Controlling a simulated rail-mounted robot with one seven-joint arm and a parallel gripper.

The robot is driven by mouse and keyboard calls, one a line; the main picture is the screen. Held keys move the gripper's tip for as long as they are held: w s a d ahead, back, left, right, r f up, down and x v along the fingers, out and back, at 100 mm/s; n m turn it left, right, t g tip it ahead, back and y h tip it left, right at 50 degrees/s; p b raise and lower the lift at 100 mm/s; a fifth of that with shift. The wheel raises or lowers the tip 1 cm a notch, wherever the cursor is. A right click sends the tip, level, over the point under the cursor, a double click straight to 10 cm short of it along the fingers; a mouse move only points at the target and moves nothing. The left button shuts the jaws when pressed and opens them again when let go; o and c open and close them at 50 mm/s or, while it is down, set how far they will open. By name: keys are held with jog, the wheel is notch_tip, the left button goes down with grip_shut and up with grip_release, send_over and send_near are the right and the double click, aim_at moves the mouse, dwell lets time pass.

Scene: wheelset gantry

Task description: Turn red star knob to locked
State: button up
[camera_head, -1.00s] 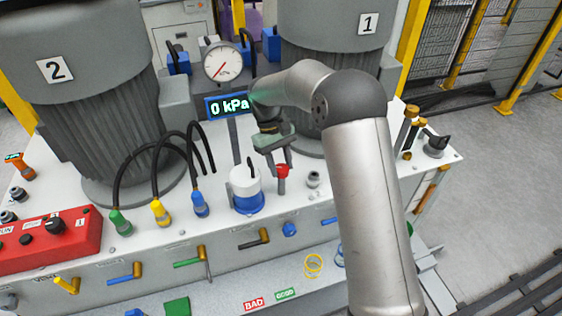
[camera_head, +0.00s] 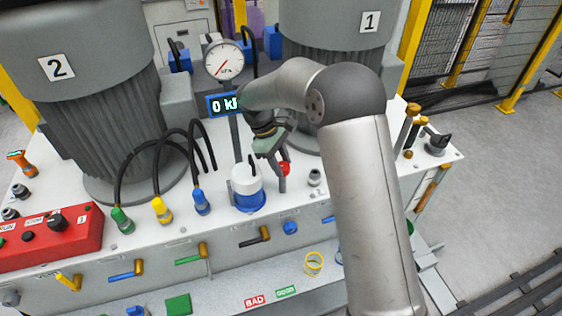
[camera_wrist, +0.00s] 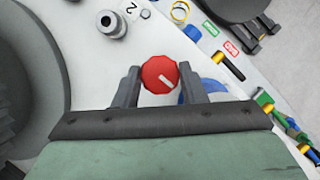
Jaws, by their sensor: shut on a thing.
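The red star knob (camera_wrist: 160,74) shows in the wrist view with a white pointer line on its face. The line runs diagonally, toward the upper right of that picture. My gripper (camera_wrist: 159,83) has one finger on each side of the knob and is shut on it. In the head view the knob (camera_head: 284,168) is partly hidden behind my gripper (camera_head: 282,172), on the white bench top right of the blue-and-white canister. I cannot read any locked mark beside the knob.
The blue-and-white canister (camera_head: 248,190) stands close to the left of my gripper. A grey fitting (camera_head: 315,178) is to its right. The blue display (camera_head: 222,104) and round gauge (camera_head: 224,60) stand behind. Hoses with coloured ends (camera_head: 161,209) are farther left.

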dwell(0.3)
jog(key=o, duration=1)
jog(key=v, duration=0.7)
jog(key=shift+a+r+b, duration=0.15)
jog(key=shift+r+b, duration=0.15)
jog(key=shift+b, duration=0.05)
